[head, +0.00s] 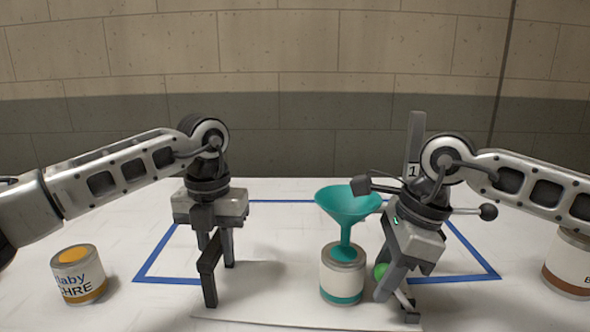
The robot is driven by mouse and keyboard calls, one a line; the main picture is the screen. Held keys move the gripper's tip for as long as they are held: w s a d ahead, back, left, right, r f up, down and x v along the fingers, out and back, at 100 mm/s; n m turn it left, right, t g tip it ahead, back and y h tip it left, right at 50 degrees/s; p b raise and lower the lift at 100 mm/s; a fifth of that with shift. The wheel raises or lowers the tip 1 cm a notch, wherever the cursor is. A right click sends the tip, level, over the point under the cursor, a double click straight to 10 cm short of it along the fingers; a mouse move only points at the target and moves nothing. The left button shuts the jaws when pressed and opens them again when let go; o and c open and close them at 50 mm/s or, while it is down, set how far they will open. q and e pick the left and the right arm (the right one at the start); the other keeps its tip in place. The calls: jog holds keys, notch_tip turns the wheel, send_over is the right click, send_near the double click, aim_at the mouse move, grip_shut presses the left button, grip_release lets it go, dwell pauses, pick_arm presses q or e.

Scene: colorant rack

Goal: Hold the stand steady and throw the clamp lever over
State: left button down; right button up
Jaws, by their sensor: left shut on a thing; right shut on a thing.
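The stand has a pale base plate (262,322) at the front of the table, with a dark arch-shaped handle (209,285) at its left. My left gripper (214,242) is shut on the handle's top. The stand's grey post (414,135) rises behind my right gripper. My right gripper (392,280) points down and is shut at a green ball knob (380,271), which seems to be the clamp lever's end. The gripper hides most of the lever and clamp. A teal funnel (347,205) stands on a can with a teal band (342,272), left of my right gripper.
An ochre-labelled can (78,280) stands at the left, and another can (568,265) at the right edge. A blue outline (290,202) marks the white table.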

jog(key=shift+d+r, duration=0.35)
jog(key=shift+d, duration=0.6)
jog(key=shift+s+d+r, duration=0.1)
jog(key=shift+d+r, duration=0.25)
jog(key=shift+d, duration=0.6)
jog(key=shift+s+d+r, duration=0.1)
jog(key=shift+d+r, duration=0.05)
jog(key=shift+d, duration=0.7)
grip_shut()
jog(key=shift+a, duration=0.1)
